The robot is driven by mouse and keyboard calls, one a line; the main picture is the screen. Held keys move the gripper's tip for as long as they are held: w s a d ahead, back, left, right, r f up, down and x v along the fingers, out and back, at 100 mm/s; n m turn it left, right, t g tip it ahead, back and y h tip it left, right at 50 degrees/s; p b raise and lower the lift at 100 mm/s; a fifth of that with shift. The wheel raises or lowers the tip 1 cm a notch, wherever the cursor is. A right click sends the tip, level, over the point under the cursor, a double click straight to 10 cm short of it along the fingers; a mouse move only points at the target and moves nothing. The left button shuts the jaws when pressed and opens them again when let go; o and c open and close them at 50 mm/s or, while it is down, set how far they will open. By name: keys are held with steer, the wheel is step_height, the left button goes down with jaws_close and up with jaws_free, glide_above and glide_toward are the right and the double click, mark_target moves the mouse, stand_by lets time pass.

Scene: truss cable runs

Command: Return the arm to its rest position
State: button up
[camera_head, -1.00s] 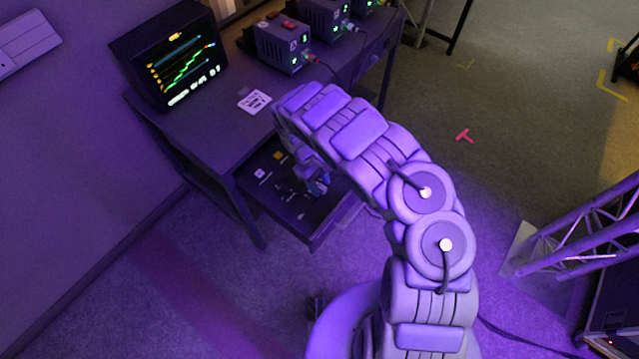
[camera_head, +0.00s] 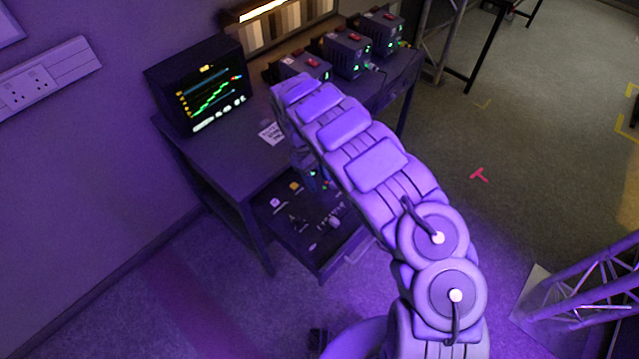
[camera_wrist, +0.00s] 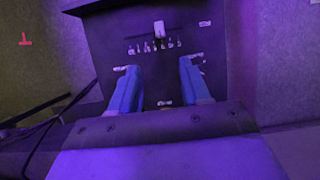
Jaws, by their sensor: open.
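My arm (camera_head: 365,160) reaches up from the bottom of the head view toward the table and bends down at its far end. My gripper (camera_head: 312,180) is partly hidden behind the arm there, above the open drawer. In the wrist view my gripper (camera_wrist: 158,82) shows two blue fingers spread apart with nothing between them.
The dark table (camera_head: 195,160) carries a monitor (camera_head: 205,85) and several boxes with red switches (camera_head: 345,52). A truss (camera_head: 580,300) stands at the right. The floor (camera_head: 520,150) between is clear apart from tape marks.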

stand_by(0.5)
steer(key=s+d+r+m, duration=0.4)
steer(key=s+d+r, duration=0.1)
steer(key=d+r, duration=0.5)
steer(key=s+d+r+m, duration=0.3)
steer(key=s+d+r, duration=0.1)
steer(key=d+r, duration=0.6)
steer(key=s+d+r+m+y, duration=0.1)
steer(key=s+r, duration=0.2)
steer(key=s, duration=0.3)
steer(key=s+d+r+m+y, duration=0.1)
steer(key=s+r+m, duration=0.15)
steer(key=s, duration=0.35)
steer(key=s+a+t+y, duration=0.1)
steer(key=s+a, duration=0.1)
steer(key=s, duration=1.4)
steer(key=shift+s+a+f+y, duration=0.3)
steer(key=shift+s+f, duration=0.1)
